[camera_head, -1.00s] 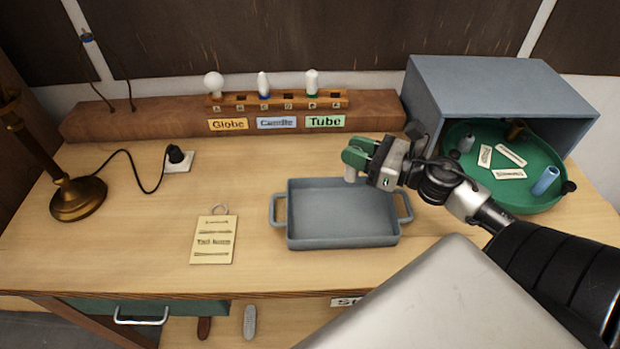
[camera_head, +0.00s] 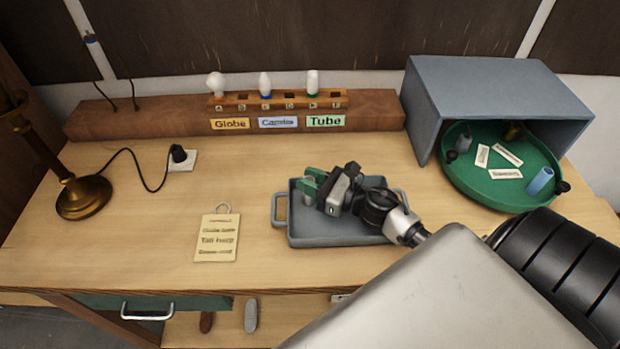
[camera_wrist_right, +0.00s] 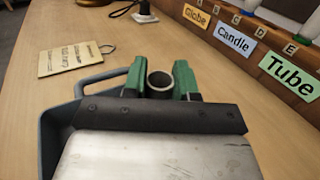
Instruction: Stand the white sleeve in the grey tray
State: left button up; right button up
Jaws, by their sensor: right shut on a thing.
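My right gripper (camera_head: 312,184) is over the left part of the grey tray (camera_head: 345,241), its green fingers shut on the white sleeve (camera_head: 309,199). In the right wrist view the sleeve (camera_wrist_right: 160,82) is a short open tube, upright between the green fingers (camera_wrist_right: 160,80). In the head view the sleeve is mostly hidden by the fingers, so I cannot tell whether its bottom touches the tray floor. The tray's rim also shows in the right wrist view (camera_wrist_right: 48,135). The visible part of the tray is empty. My left gripper is not in view.
A green turntable (camera_head: 478,188) with sleeves and paper labels sits partly inside a grey-blue box (camera_head: 500,80). A bulb rack (camera_head: 275,101) stands at the back. A note card (camera_head: 217,240) lies left of the tray, and a brass lamp (camera_head: 84,197) farther left.

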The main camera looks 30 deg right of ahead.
jog(key=shift+f, duration=0.15)
jog(key=o, duration=0.9)
jog(key=shift+r, duration=0.2)
jog(key=shift+s+d+f, duration=0.15)
jog(key=shift+s+d, duration=0.05)
jog(key=shift+s, duration=0.1)
jog(key=b+v, duration=0.1)
jog(key=v, duration=0.4)
jog(key=shift+s+d+b, duration=0.15)
jog(key=shift+s+b, duration=0.05)
jog(key=shift+b, duration=0.1)
jog(key=shift+s+d, duration=0.35)
jog(key=shift+s, duration=0.25)
